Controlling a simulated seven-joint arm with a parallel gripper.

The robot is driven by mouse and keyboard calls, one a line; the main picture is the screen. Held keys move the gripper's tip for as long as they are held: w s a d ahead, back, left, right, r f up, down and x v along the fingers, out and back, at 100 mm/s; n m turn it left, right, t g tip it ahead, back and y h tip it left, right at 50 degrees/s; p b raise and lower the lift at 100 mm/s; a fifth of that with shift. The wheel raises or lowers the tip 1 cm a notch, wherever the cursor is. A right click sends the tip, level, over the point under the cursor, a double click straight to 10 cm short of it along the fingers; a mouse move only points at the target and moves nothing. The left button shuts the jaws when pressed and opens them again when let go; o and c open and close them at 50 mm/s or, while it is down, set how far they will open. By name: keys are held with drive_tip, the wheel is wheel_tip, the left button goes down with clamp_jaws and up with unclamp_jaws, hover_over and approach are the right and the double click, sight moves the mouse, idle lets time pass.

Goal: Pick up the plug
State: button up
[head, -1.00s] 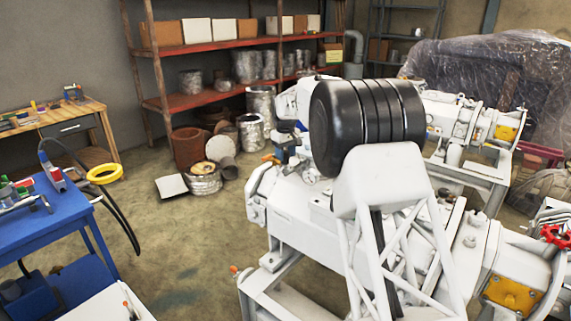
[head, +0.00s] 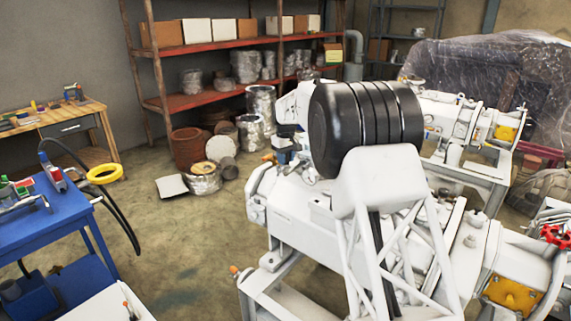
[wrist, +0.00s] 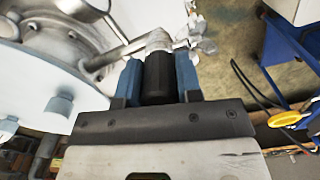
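In the wrist view, a dark cylindrical part (wrist: 158,75) stands between the two blue fingers of my gripper (wrist: 158,82). It joins a silver metal fitting (wrist: 157,41) with wing-like ends, beside a large white flange. I take the dark part to be the plug but cannot be sure. The fingers lie close on both sides of it; whether they press on it is not clear. In the head view, my gripper end (head: 286,152) is small, beside the white machine (head: 300,215) and left of my black arm joint. The plug cannot be made out there.
A blue cart (head: 50,215) with tools stands at the left, with a black hose and yellow ring (head: 104,174). Red shelves (head: 215,97) and metal cans are behind. The floor between cart and machine is clear.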

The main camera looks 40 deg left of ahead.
drive_tip(key=shift+c, duration=0.4)
drive_tip(key=shift+r, duration=0.2)
drive_tip(key=shift+r, duration=1.55)
drive_tip(key=shift+s+d+r, duration=0.1)
drive_tip(key=shift+s+d, duration=0.05)
drive_tip(key=s+d+r, duration=0.1)
drive_tip(key=s+d, duration=0.9)
drive_tip(key=d, duration=0.1)
drive_tip(key=shift+s+d+r, duration=0.2)
drive_tip(key=shift+d, duration=0.05)
